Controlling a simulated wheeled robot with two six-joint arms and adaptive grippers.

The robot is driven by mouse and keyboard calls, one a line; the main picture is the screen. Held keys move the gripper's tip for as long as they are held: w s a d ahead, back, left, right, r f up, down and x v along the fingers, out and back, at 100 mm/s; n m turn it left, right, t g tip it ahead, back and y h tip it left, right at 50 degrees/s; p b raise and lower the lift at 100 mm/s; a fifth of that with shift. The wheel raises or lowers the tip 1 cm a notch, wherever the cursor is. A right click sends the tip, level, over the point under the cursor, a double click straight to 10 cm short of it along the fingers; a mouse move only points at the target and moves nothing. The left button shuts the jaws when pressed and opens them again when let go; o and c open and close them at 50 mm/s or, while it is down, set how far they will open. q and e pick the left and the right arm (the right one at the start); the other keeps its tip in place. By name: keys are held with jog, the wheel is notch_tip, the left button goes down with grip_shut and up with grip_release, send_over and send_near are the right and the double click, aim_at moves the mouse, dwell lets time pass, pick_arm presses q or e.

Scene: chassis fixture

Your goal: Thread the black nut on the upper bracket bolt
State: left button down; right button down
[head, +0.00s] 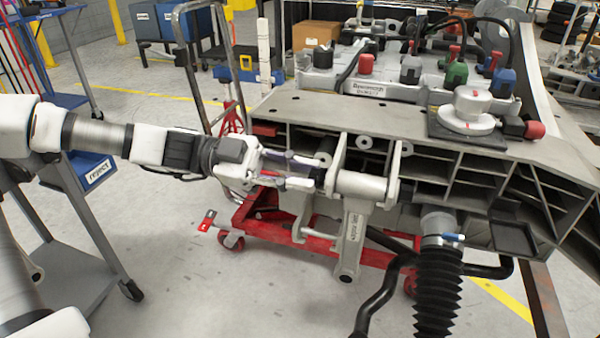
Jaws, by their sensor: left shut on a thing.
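My left gripper (317,174) reaches in from the left and is shut on a small dark thing, taken to be the black nut (320,178). Its fingers hide most of the nut. The fingertips are close to the left side of the upper part of the bracket (355,220), a light grey arm hanging below the chassis edge. Whether the nut touches the bolt cannot be told. The upper bolt itself is hidden or too small to make out. My right gripper is not in view.
The grey chassis frame (350,118) fills the right, with colored caps on top. A black bellows (438,290) and hoses hang right of the bracket. A red wheeled jack (265,215) stands below. A blue reject bin (92,172) on a stand is at left.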

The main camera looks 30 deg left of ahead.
pick_arm(q)
jog(key=m, duration=0.3)
jog(key=c, duration=1)
grip_release()
jog(key=shift+r, duration=0.15)
